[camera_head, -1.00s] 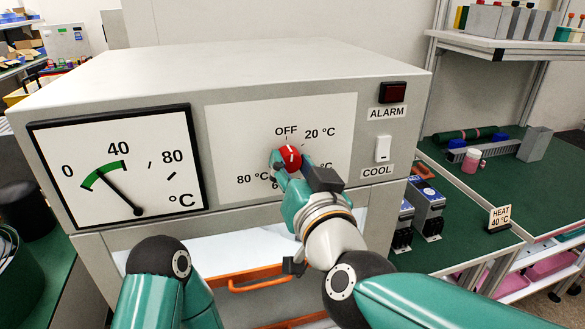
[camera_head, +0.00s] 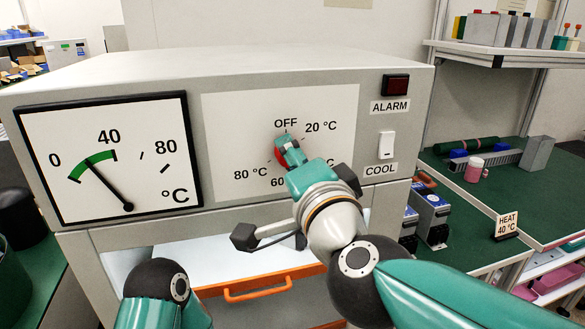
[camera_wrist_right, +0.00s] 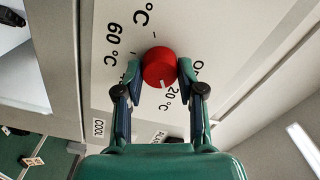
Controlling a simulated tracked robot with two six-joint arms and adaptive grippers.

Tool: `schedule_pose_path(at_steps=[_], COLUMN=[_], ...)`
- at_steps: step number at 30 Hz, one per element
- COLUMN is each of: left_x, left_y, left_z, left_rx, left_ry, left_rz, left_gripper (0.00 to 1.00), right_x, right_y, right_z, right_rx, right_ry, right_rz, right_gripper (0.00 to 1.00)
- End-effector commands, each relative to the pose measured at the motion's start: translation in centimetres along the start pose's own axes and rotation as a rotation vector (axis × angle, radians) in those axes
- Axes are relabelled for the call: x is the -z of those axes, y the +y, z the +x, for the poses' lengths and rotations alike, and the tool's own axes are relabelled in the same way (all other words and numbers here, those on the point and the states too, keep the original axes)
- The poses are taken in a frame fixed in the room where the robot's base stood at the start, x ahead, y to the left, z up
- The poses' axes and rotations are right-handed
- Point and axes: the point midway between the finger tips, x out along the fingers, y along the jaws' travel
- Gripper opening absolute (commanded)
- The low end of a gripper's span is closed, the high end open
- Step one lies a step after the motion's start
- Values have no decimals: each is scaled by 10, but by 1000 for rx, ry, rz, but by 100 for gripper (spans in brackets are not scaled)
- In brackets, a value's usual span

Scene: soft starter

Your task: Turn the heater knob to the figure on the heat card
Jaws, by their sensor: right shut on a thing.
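The red heater knob (camera_head: 281,159) sits on the white dial plate, marked OFF, 20 °C, 60 °C and 80 °C where visible. My right gripper (camera_head: 284,148) is shut on the knob and covers much of it in the head view. In the right wrist view the knob (camera_wrist_right: 158,66) lies between the two fingers of the right gripper (camera_wrist_right: 161,75). Its white line points toward the 20 °C label. The 40 °C label is mostly hidden by the gripper. The heat card (camera_head: 506,226) reads "HEAT 40 °C". My left gripper is out of view.
A temperature gauge (camera_head: 150,150) is left of the dial; its needle points into the green band near 40. A red alarm lamp (camera_head: 396,85) and a white cool switch (camera_head: 387,145) are at the right. An orange drawer handle (camera_head: 258,289) is below.

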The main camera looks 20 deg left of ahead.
Motion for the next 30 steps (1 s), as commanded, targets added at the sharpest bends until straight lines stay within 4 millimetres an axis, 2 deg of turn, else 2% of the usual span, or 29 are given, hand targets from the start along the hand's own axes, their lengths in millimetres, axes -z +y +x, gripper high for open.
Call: schedule_pose_path(at_steps=[2,30], left_x=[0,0], left_y=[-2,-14], left_z=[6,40], left_rx=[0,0], left_ry=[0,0], left_rz=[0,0], left_gripper=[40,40], right_x=[0,-2], right_y=[5,9], right_z=[0,1], right_rx=[-4,-9], right_ry=[1,6], right_rz=[76,938], right_gripper=[4,4])
